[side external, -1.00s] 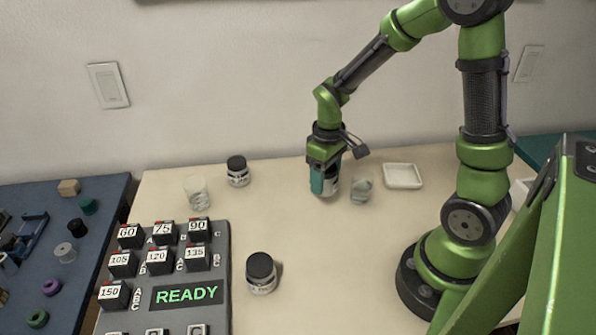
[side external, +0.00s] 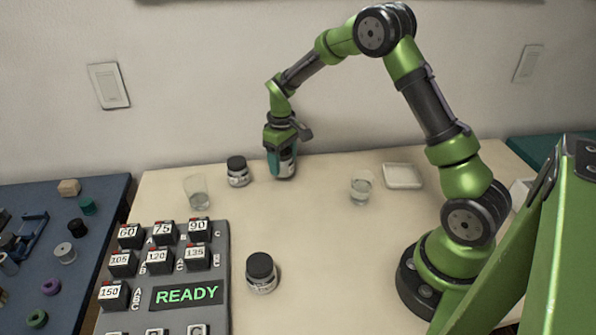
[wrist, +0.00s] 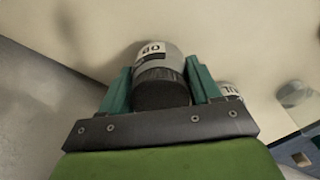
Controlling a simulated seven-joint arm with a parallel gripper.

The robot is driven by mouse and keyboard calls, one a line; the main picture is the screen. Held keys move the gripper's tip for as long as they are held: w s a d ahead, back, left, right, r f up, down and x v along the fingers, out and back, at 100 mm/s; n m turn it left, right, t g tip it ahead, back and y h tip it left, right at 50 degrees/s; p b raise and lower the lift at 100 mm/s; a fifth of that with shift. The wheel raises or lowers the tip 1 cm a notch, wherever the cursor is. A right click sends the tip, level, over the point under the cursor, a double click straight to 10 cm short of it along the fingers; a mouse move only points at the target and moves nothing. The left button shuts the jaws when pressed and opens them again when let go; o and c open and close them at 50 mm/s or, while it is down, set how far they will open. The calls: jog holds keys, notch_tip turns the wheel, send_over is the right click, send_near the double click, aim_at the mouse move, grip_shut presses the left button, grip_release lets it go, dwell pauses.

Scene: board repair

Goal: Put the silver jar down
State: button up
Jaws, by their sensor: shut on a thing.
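My gripper (side external: 283,162) points down near the back edge of the cream table (side external: 320,240). Its teal fingers (wrist: 160,88) are shut on a silver-grey jar with a black lid and a white label (wrist: 158,58), between them in the wrist view. In the side view the held jar (side external: 287,172) is partly hidden by the fingers. It is upright and at or just above the tabletop; I cannot tell whether it touches.
A similar black-lidded jar (side external: 238,172) stands just left of the held one, with a glass (side external: 196,190) beyond it. Another jar (side external: 261,273) stands in front. A second glass (side external: 361,188) and a white tray (side external: 403,176) are right. A grey panel (side external: 187,270) reads READY. The table middle is clear.

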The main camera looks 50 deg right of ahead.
jog(key=shift+f, duration=0.75)
jog(key=shift+f, duration=0.1)
jog(key=o, duration=1.2)
jog(key=shift+f, duration=0.1)
jog(key=shift+c, duration=0.2)
notch_tip(320, 180, up, 12)
jog(key=shift+f, duration=0.1)
jog(key=s+a+r+m+t+y, duration=0.1)
jog(key=s+a+r+t, duration=0.2)
jog(key=s+a+r, duration=0.4)
jog(key=s+a+r+m+t, duration=0.2)
jog(key=s+a+r, duration=0.1)
jog(key=s+r, duration=0.4)
jog(key=s+a+f+m+t+y, duration=0.1)
jog(key=s+a+f+t, duration=0.1)
jog(key=s, duration=0.6)
jog(key=shift+s+a+f, duration=0.2)
jog(key=shift+a+f, duration=0.05)
